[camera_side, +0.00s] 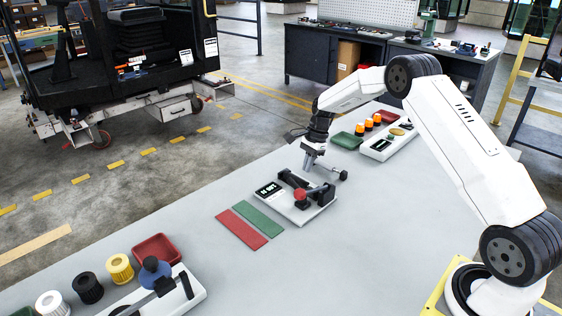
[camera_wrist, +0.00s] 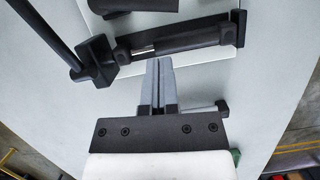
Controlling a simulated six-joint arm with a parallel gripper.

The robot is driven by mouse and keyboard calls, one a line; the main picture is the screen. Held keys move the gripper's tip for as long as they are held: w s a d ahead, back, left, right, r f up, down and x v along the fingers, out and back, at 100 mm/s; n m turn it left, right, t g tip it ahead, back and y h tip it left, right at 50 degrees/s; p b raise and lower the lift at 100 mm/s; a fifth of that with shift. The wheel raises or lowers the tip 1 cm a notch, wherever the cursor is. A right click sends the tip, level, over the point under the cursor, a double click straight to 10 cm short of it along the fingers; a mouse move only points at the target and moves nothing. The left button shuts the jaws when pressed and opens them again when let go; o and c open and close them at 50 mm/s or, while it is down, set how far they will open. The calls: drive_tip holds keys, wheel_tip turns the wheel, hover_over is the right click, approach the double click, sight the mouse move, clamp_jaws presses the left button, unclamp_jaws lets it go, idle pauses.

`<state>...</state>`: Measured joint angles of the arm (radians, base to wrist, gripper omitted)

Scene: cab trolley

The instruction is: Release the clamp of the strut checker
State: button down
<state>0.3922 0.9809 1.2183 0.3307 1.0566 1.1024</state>
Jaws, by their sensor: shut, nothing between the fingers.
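The strut checker (camera_side: 300,212) is a pale plate on the grey bench, with a dark display, a red knob (camera_side: 300,195) and black fittings. In the wrist view, a black strut with a short bright rod (camera_wrist: 185,38) lies across the top, beside a black block (camera_wrist: 90,58). A bar with a black end (camera_side: 343,175) sticks out near my gripper; it also shows in the wrist view (camera_wrist: 222,106), partly hidden behind my fingers. I cannot tell if it is the clamp's handle. My gripper (camera_side: 308,168) is shut and empty at the checker's far side; its fingertips (camera_wrist: 157,62) point toward the strut.
Red and green strips (camera_side: 242,229) lie left of the checker. A white tray with orange lamps (camera_side: 369,125) stands behind, near a green tray (camera_side: 347,140). A red tray (camera_side: 157,248), filters (camera_side: 88,288) and another device (camera_side: 190,295) stand at front left.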

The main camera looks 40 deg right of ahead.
drive_tip(key=v, duration=0.9)
drive_tip(key=shift+s+a+r, duration=0.1)
drive_tip(key=shift+s+a, duration=0.05)
drive_tip(key=s+a+f+n+t+h, duration=0.1)
drive_tip(key=s+a+n+h, duration=0.1)
drive_tip(key=s+a+n, duration=0.9)
drive_tip(key=s+a+f+n+t+h, duration=0.1)
drive_tip(key=s+a+n, duration=0.7)
drive_tip(key=s, duration=0.6)
drive_tip(key=w+d+m+g+y, duration=0.1)
drive_tip(key=w+d+m, duration=0.45)
drive_tip(key=w, duration=0.25)
drive_tip(key=w+d+m+g+y, duration=0.1)
drive_tip(key=w+d+m, duration=0.45)
drive_tip(key=w, duration=0.25)
drive_tip(key=w+d+m+y, duration=0.2)
drive_tip(key=w+d+m, duration=0.1)
drive_tip(key=d, duration=0.3)
drive_tip(key=w+d+f+m+t+y, duration=0.1)
drive_tip(key=w+d+m+y, duration=0.2)
drive_tip(key=d+m, duration=0.3)
drive_tip(key=shift+w+d+m+t, duration=0.3)
drive_tip(key=shift+w+d, duration=0.25)
drive_tip(key=shift+w, duration=0.05)
